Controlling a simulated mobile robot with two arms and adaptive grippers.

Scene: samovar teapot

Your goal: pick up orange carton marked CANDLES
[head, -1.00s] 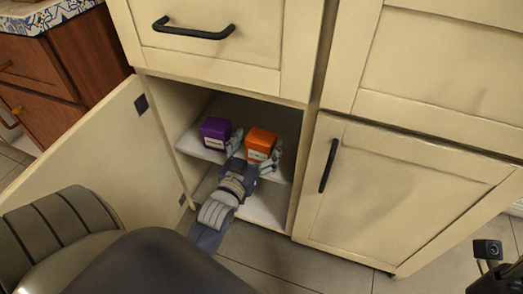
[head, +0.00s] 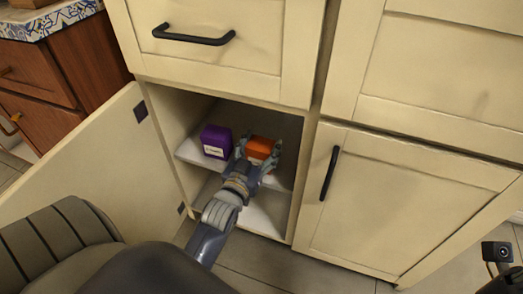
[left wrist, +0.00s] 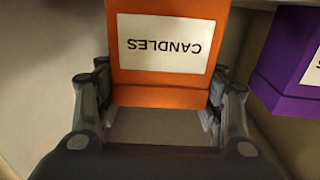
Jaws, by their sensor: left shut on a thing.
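The orange carton (head: 262,146) stands on the shelf inside the open lower cabinet. In the left wrist view the carton (left wrist: 166,92) fills the upper middle, its white CANDLES label upside down. My left gripper (head: 258,158) reaches into the cabinet and is shut on the carton, with a finger on each side of it. In the left wrist view the fingers of the gripper (left wrist: 160,98) flank the carton's lower part. The carton's lower front is partly hidden by the gripper in the head view. My right gripper is not clearly seen.
A purple carton (head: 216,141) stands close on the left on the same shelf (head: 187,151); it shows at the right in the wrist view (left wrist: 275,75). The open cabinet door (head: 85,185) is on the left. A closed door (head: 400,210) is on the right.

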